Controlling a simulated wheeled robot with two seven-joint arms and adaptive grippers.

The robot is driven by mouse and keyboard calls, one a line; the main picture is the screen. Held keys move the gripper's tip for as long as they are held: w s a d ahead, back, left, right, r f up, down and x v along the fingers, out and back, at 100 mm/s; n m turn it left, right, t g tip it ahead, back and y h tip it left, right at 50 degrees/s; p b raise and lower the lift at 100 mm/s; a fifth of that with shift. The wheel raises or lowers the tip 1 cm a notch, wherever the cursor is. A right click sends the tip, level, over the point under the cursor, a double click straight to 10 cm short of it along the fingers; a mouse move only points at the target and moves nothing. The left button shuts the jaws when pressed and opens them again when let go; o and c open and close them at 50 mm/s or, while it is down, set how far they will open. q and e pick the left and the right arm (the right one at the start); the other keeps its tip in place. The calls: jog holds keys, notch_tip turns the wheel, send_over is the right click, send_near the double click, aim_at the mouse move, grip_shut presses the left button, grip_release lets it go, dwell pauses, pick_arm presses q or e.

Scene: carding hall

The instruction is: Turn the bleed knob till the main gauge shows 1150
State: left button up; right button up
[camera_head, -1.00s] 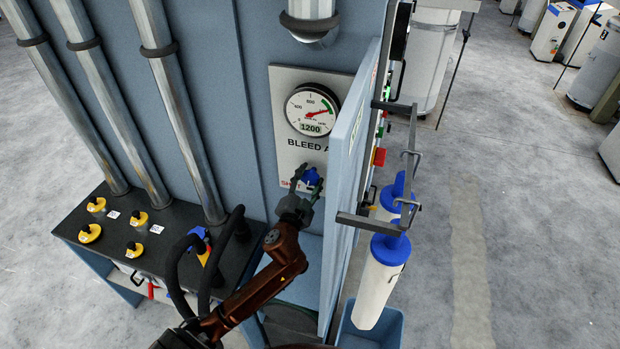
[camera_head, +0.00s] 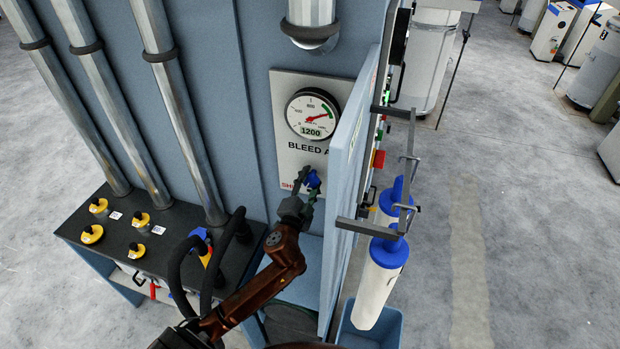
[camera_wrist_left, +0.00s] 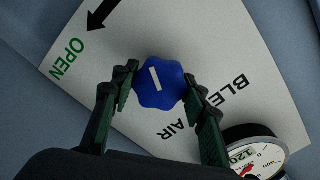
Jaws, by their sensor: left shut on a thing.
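The blue lobed bleed knob (camera_wrist_left: 161,84) with a white mark sits on a pale plate (camera_wrist_left: 180,30) lettered "BLEED AIR" and "OPEN" in the left wrist view. My left gripper (camera_wrist_left: 160,95) has its two dark fingers on either side of the knob, shut on it. In the head view the left gripper (camera_head: 306,188) partly hides the knob (camera_head: 313,179). The main gauge (camera_head: 312,114) above reads 1200 on its digital window, with a red needle near a green arc. My right gripper is not in view.
An open blue cabinet door (camera_head: 350,170) stands close to the right of the plate. A metal bracket (camera_head: 375,227) and white cylinders with blue caps (camera_head: 376,285) are beyond it. A dark bench with yellow knobs (camera_head: 137,249) lies left, below upright pipes.

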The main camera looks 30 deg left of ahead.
pick_arm(q)
jog(key=m+p, duration=0.1)
jog(key=m, duration=0.1)
jog(key=shift+m, duration=0.3)
jog(key=shift+m+p, duration=0.3)
jog(key=o, duration=1.2)
jog(key=shift+c, duration=0.2)
jog(key=shift+s, duration=0.1)
